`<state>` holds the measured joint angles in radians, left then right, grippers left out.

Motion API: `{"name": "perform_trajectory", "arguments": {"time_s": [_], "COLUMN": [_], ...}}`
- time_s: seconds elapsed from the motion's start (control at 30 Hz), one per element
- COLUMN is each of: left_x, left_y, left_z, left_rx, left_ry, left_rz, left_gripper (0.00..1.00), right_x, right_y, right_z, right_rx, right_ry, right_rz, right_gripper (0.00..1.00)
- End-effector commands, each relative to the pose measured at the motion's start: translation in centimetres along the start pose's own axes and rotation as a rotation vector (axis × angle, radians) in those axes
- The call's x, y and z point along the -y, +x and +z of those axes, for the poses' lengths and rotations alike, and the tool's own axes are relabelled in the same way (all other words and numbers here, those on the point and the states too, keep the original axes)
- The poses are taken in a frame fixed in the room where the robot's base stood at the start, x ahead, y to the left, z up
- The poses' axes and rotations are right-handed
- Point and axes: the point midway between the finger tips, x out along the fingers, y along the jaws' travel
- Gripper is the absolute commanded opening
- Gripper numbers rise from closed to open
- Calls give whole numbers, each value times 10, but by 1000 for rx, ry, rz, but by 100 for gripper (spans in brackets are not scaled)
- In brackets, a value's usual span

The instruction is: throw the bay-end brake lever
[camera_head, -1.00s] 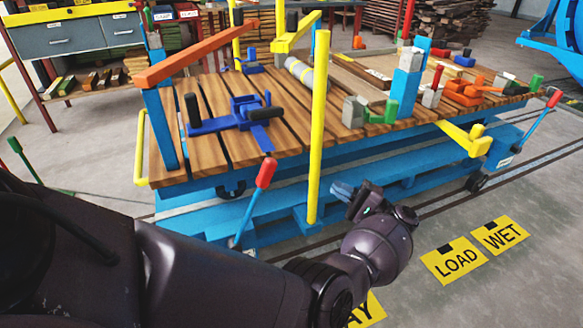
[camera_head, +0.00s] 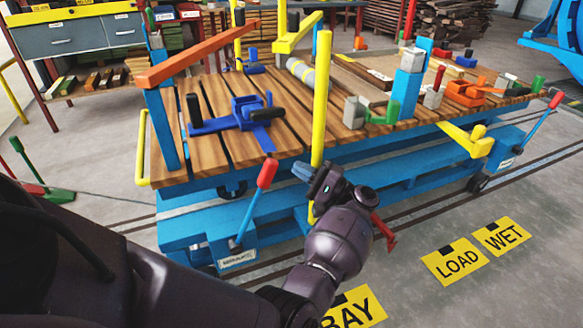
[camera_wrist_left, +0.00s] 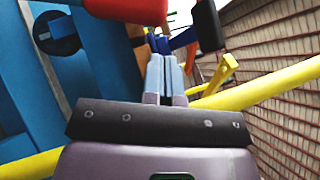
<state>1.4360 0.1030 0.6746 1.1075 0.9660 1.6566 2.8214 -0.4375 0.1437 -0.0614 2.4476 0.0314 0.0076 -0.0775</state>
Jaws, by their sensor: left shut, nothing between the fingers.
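A brake lever with a red grip (camera_head: 267,173) and blue shaft rises from the near side of the blue cart, towards the BAY floor sign. It leans up to the right, above a small label plate (camera_head: 238,258) too small to read. My left gripper (camera_head: 304,172) is shut and empty, just right of the red grip and in front of the yellow post; no contact is visible. In the left wrist view the closed fingers (camera_wrist_left: 164,75) point forward, and a large red grip (camera_wrist_left: 122,10) shows at upper left. My right gripper is out of view.
A similar red-gripped lever (camera_head: 556,99) stands at the cart's right end. The yellow post (camera_head: 321,100) rises close behind my left fingers. Blue clamps (camera_head: 240,115) lie on the slatted deck. A red piece (camera_head: 384,232) shows beside my wrist.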

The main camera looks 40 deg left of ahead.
Motion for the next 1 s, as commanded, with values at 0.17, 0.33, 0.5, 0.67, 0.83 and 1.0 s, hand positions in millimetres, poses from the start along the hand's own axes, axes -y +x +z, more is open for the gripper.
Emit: {"name": "perform_trajectory", "arguments": {"time_s": [0.17, 0.33, 0.5, 0.67, 0.83, 1.0], "left_x": [-1, 0, 0, 0, 0, 1], "left_y": [11, 18, 21, 21, 21, 24], "left_z": [12, 18, 21, 21, 21, 25], "left_rx": [2, 1, 2, 2, 2, 2], "left_ry": [0, 0, 0, 1, 0, 0], "left_rz": [1, 0, 0, 0, 0, 0], "left_gripper": [0, 0, 0, 0, 0, 0], "right_x": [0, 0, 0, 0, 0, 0], "right_y": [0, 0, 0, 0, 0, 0], "right_z": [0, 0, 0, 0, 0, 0], "right_rx": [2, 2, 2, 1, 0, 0], "right_ry": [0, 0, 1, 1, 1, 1], "right_rz": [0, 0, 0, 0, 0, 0], "right_gripper": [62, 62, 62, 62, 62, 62]}}
